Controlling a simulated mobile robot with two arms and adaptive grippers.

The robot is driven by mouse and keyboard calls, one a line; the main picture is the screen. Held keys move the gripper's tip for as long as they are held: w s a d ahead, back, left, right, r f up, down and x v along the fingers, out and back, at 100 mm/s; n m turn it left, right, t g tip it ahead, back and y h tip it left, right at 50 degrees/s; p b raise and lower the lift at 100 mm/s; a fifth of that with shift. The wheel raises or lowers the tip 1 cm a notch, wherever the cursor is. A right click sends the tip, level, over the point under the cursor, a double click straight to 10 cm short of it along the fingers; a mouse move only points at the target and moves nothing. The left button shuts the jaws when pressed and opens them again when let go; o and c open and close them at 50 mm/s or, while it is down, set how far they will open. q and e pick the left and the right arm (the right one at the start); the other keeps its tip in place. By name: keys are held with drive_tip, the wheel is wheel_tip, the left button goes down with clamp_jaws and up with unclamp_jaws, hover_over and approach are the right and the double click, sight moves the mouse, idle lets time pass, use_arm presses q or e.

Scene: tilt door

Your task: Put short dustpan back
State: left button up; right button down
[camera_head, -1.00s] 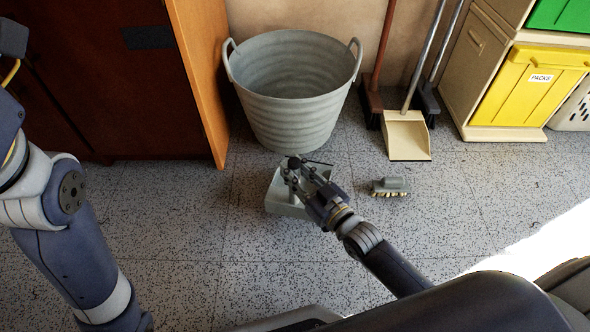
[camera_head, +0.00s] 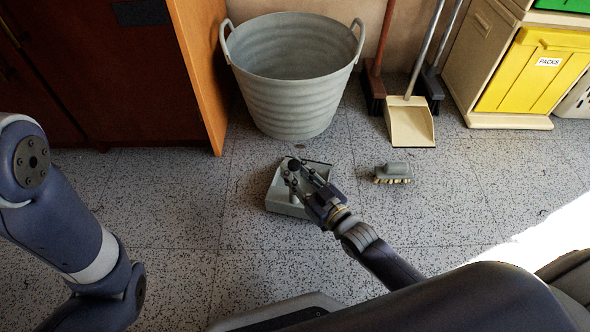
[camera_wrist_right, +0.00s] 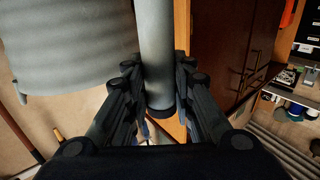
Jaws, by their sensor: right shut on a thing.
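The short dustpan (camera_head: 284,201) is a light grey pan with a dark edge, low in front of the tub in the head view. My right gripper (camera_head: 300,172) is over it, shut on its handle. In the right wrist view the grey round handle (camera_wrist_right: 157,45) stands between the two dark fingers (camera_wrist_right: 160,95). The gripper and wrist hide part of the pan. I cannot tell whether the pan touches the floor. My left arm shows at the left, but its gripper is out of view.
A grey ribbed tub (camera_head: 292,85) stands against the wall. A grey hand brush (camera_head: 393,173) lies right of the dustpan. A long-handled cream dustpan (camera_head: 410,124) and brooms lean behind it. A brown cabinet (camera_head: 120,80) and a yellow bin (camera_head: 535,75) flank the area.

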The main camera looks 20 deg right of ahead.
drive_tip(key=shift+f, duration=0.1)
idle(0.3)
drive_tip(key=shift+f, duration=0.3)
drive_tip(key=c, duration=1.3)
unclamp_jaws()
drive_tip(key=o, duration=0.3)
drive_tip(key=shift+f, duration=0.15)
drive_tip(key=shift+o, duration=0.2)
drive_tip(key=v, duration=1.2)
